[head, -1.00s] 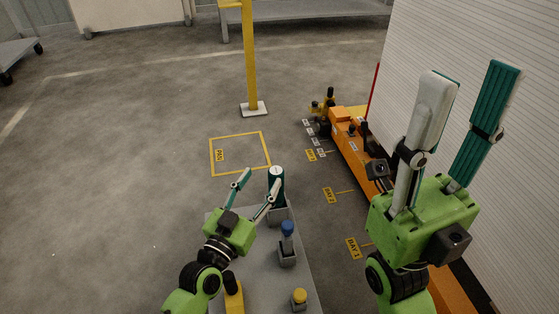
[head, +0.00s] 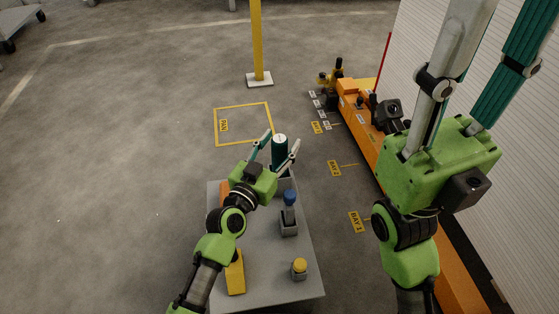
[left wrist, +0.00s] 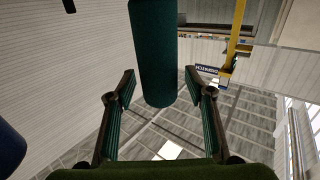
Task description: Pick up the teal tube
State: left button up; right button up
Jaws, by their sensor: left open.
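The teal tube (head: 280,150) stands upright in a grey holder at the far end of the grey table (head: 262,262). My left gripper (head: 279,147) is open, with one finger on each side of the tube. In the left wrist view the tube (left wrist: 155,55) comes down from the top edge, and its end lies between the two spread fingers (left wrist: 160,88). Gaps show on both sides there, so the fingers look clear of it. The tube's lower part is partly hidden in the head view. My right gripper (head: 490,50) is raised at the right, fingers apart, tips cut off.
A blue-topped piece (head: 290,198) in a grey holder and a yellow-topped piece (head: 299,267) stand on the table. A yellow block (head: 235,275) lies near my left arm. An orange rig (head: 360,125) runs along the right wall. The floor left of the table is clear.

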pick_arm(q)
jog(key=c, duration=1.3)
jog(key=shift+r, duration=0.1)
jog(key=shift+r, duration=0.15)
